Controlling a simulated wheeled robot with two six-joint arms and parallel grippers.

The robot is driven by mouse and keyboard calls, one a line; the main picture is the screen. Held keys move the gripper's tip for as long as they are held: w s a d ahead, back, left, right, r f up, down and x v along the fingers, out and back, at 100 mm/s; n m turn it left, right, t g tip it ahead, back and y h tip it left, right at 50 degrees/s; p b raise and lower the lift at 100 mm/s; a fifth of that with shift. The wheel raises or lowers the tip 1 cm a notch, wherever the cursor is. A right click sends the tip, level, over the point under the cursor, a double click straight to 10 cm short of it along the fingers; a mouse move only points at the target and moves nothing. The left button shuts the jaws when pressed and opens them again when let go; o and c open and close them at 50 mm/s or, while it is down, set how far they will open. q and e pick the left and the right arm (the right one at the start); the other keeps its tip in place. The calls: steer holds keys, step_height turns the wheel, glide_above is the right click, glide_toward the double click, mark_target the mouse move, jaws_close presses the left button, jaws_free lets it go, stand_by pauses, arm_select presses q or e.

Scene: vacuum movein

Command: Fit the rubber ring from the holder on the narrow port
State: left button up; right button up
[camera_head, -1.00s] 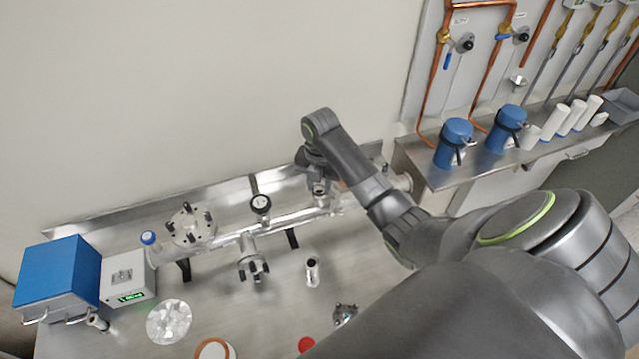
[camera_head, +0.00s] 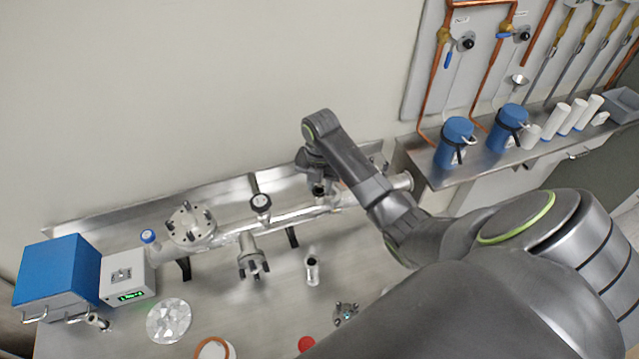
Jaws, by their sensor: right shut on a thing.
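My right arm reaches in from the right and bends down over the metal pipe assembly (camera_head: 222,240) at the back of the bench. My right gripper (camera_head: 320,187) is at the right part of this assembly, beside a short upright fitting. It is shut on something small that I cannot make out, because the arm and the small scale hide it. I cannot pick out the rubber ring, and I cannot tell which fitting is the narrow port. A small upright metal cylinder (camera_head: 312,271), possibly the holder, stands in front of the pipe. My left gripper is not in view.
A round flange (camera_head: 190,225) with bolts and a black-knobbed valve (camera_head: 261,204) sit on the assembly. A blue box (camera_head: 58,272), a grey controller (camera_head: 127,279), a faceted disc (camera_head: 169,320), a copper-rimmed disc (camera_head: 214,349) and a red cap (camera_head: 306,344) lie around.

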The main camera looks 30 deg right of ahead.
steer(key=shift+s+f, duration=0.1)
stand_by(0.3)
steer(key=o, duration=0.9)
steer(key=shift+a+f, duration=0.1)
steer(key=shift+o, duration=0.2)
